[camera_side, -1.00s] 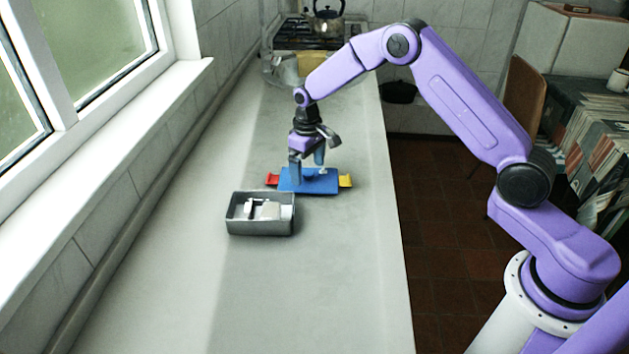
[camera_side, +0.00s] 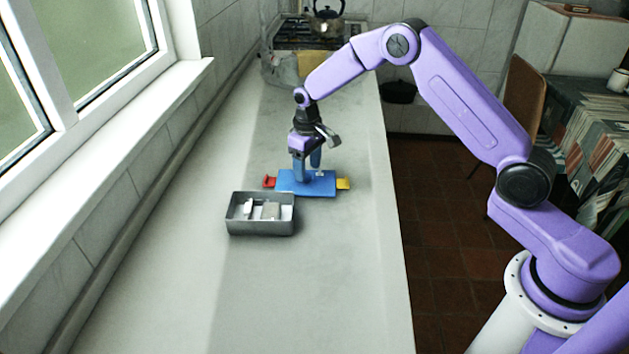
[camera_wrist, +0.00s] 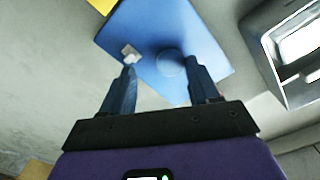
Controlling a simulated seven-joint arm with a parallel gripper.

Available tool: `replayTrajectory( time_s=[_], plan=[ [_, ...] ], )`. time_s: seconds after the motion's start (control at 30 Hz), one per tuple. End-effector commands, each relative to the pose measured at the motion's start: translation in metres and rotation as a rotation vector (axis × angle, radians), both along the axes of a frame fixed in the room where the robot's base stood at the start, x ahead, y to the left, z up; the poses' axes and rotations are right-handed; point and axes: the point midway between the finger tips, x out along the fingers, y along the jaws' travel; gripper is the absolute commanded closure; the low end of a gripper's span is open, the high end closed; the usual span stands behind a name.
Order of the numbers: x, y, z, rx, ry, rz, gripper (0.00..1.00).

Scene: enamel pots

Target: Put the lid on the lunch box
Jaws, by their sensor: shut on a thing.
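In the wrist view the lid (camera_wrist: 195,40) shows a round mark and a small white piece near my fingertips (camera_wrist: 164,75). The lunch box (camera_side: 260,229) is an open grey metal box, also at the right of the wrist view (camera_wrist: 267,58).
Light pieces lie inside the lunch box. The long pale counter (camera_side: 310,290) is clear in front of the box. A window and tiled wall run along the left. A kettle (camera_side: 326,22) stands on the stove at the far end.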

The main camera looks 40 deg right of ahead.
Motion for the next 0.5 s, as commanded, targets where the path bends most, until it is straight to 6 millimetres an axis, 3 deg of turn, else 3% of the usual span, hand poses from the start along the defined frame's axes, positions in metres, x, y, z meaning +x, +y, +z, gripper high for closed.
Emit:
replayTrajectory(
  time_s=[0.07, 0.13, 0.17, 0.2, 0.5],
  plan=[
    [-0.008, 0.005, -0.006, 0.001, 0.028, 0.003, 0.64],
    [-0.008, 0.005, -0.003, 0.001, 0.028, 0.003, 0.72],
    [-0.008, 0.005, -0.002, 0.001, 0.028, 0.002, 0.93],
    [-0.008, 0.004, 0.0, 0.0, 0.027, 0.002, 1.0],
    [-0.005, 0.002, 0.016, -0.001, 0.018, 0.0, 1.0]
  ],
)
